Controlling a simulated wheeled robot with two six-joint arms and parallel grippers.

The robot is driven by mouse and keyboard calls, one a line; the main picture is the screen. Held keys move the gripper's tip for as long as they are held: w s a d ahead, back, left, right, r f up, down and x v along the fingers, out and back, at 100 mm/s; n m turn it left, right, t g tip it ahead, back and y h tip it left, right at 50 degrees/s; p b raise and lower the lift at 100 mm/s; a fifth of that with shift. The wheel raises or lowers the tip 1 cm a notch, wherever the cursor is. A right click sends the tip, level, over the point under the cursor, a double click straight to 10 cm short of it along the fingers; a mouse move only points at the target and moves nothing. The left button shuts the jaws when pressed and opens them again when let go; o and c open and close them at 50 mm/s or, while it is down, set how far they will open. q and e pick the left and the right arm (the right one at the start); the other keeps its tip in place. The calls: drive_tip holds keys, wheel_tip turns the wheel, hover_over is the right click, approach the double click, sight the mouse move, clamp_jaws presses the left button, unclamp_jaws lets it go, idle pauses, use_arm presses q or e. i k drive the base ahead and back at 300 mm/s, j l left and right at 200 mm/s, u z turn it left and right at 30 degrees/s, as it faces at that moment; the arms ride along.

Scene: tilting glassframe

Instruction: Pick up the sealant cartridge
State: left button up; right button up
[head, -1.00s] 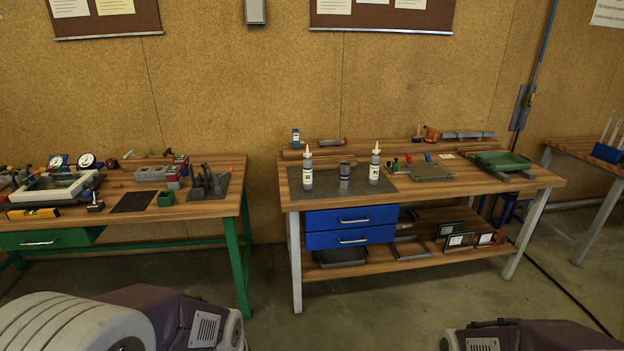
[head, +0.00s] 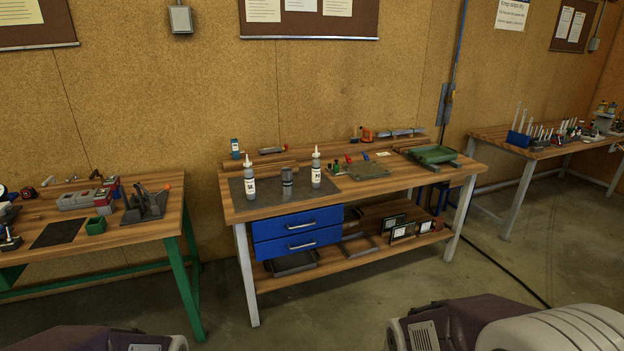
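Two grey, nozzle-tipped containers with white labels stand upright on a dark mat (head: 262,208) on the middle workbench. The left container (head: 249,184) and the right container (head: 316,172) look alike. Either could be the sealant cartridge; the label print is too small to read surely. A dark metal cylinder (head: 287,184) stands between them. Neither gripper shows; only parts of my own arms are in the bottom corners, well short of the bench.
The middle bench (head: 238,214) has blue drawers (head: 297,221) and a lower shelf. A green-legged bench (head: 178,236) stands left, another bench (head: 490,133) right. Floor in front is clear.

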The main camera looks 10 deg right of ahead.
sight(316, 162)
drive_tip(key=i+l+u, duration=0.1)
drive_tip(key=i, duration=0.45)
drive_tip(key=i+l, duration=0.3)
drive_tip(key=i, duration=0.25)
drive_tip(key=i+l+u, duration=0.15)
drive_tip(key=i, duration=0.4)
drive_tip(key=i+l+u, duration=0.1)
drive_tip(key=i+l, duration=0.25)
drive_tip(key=i, duration=0.2)
drive_tip(key=i+l+u, duration=0.1)
drive_tip(key=i+l, duration=0.25)
drive_tip(key=i, duration=0.15)
